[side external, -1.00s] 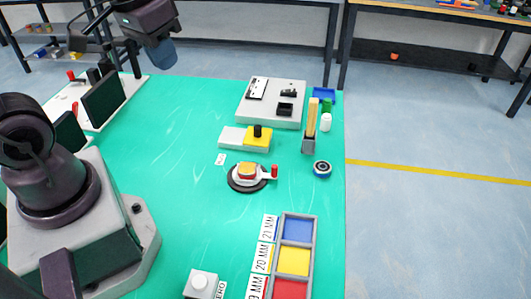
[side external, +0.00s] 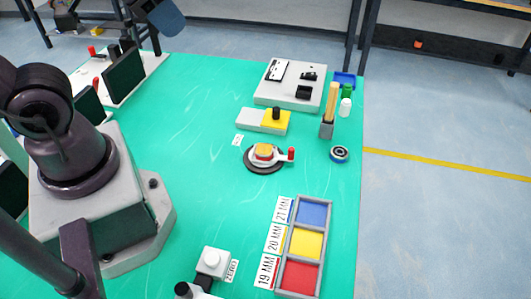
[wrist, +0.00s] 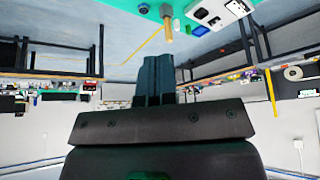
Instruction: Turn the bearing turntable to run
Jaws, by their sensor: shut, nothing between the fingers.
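The bearing turntable (side external: 264,159) sits on the green mat in the side external view. It has a dark round base, a pale top with a yellow and red block in its middle, and a short arm pointing right to an upright red knob (side external: 291,155). A small white card (side external: 238,140) lies behind it to the left; its print is too small to read. My gripper (wrist: 154,80) shows in the wrist view with its dark teal fingers together and nothing between them. It is away from the turntable, which is not in the wrist view.
A yellow-topped block with a black knob (side external: 276,119) stands behind the turntable. A three-coloured tray (side external: 288,262) is in front. The mat left of the turntable is clear.

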